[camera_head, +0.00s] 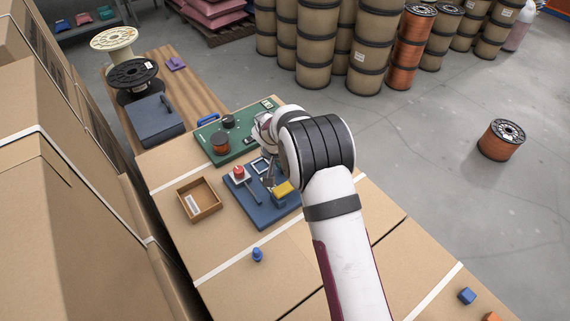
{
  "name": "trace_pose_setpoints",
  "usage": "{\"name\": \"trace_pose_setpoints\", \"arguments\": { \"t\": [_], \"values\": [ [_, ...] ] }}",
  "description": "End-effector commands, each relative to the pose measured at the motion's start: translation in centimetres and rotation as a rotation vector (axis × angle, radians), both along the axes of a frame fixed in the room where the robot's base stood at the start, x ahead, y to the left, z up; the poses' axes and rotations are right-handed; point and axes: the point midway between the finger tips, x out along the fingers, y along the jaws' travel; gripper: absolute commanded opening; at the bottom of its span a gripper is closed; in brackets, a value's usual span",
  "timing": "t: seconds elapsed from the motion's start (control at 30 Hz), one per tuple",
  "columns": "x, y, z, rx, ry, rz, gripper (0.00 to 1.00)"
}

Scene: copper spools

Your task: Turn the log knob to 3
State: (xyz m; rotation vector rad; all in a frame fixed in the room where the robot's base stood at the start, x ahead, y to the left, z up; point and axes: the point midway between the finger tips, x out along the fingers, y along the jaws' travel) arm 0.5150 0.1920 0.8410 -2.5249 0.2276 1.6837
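No knob marked "log" can be read at this size. A round black knob-like piece (228,121) sits on the green board (209,133), with a small copper-coloured spool (220,143) nearby. A red round piece on a pale base (239,171) sits on the blue board (257,212); I cannot tell whether it is a knob. My gripper (268,183) seems to hang over the blue board, beside a yellow block (283,190). It is small and partly hidden by my arm, so its opening and any contact are unclear.
A small blue piece (257,254) stands on the cardboard top in front. A dark blue case (154,117) and large spools (133,76) stand at the back left. Stacked boxes (45,215) rise at the left.

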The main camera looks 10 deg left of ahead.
Motion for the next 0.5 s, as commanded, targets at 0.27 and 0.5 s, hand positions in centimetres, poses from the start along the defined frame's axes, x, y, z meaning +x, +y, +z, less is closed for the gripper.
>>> {"name": "trace_pose_setpoints", "arguments": {
  "t": [0.27,0.5],
  "values": [
    [-0.09,0.14,-0.11,0.001,0.003,-0.144,0.0],
    [-0.11,0.19,-0.12,0.002,0.005,-0.202,0.0]
  ]
}}
